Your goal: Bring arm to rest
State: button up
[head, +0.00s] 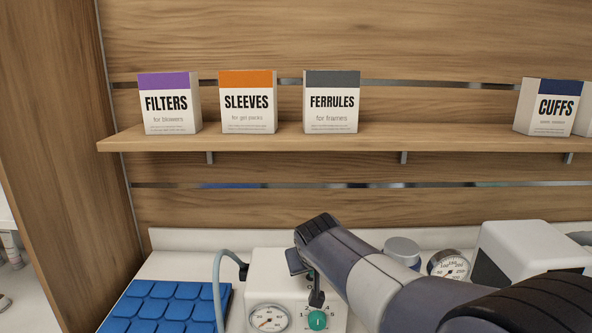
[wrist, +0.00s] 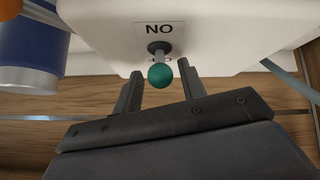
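My gripper (head: 306,281) reaches over a white box (head: 262,290) on the counter in the head view. In the wrist view my gripper (wrist: 160,68) is open, its two dark fingers apart. A green ball (wrist: 160,76) on a short metal stem shows in the gap between the fingertips; I cannot tell whether either finger touches it. The stem comes out of a white face beside a label that reads "NO" in this view. In the head view a green knob (head: 317,320) sits on the box front just below the fingers.
A gauge (head: 268,318) and a grey hose (head: 218,285) are on the box. A blue padded mat (head: 165,305) lies left. A silver-topped canister (head: 402,250), another gauge (head: 449,266) and a white unit (head: 535,255) stand right. A shelf (head: 270,141) with several cartons runs above.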

jog(key=shift+w+r+g+p, duration=0.15)
jog(key=shift+g+p, duration=0.3)
jog(key=shift+p, duration=1.05)
jog(key=shift+w+f+g+p, duration=0.15)
jog(key=shift+g+p, duration=0.35)
jog(key=shift+p, duration=1.05)
jog(key=shift+w+r+g+p, duration=0.2)
jog(key=shift+g+p, duration=0.25)
jog(key=shift+p, duration=1.05)
jog(key=shift+w+f+g+p, duration=0.1)
jog(key=shift+f+g+p, duration=0.25)
jog(key=shift+p, duration=0.4)
jog(key=shift+d+r, duration=0.1)
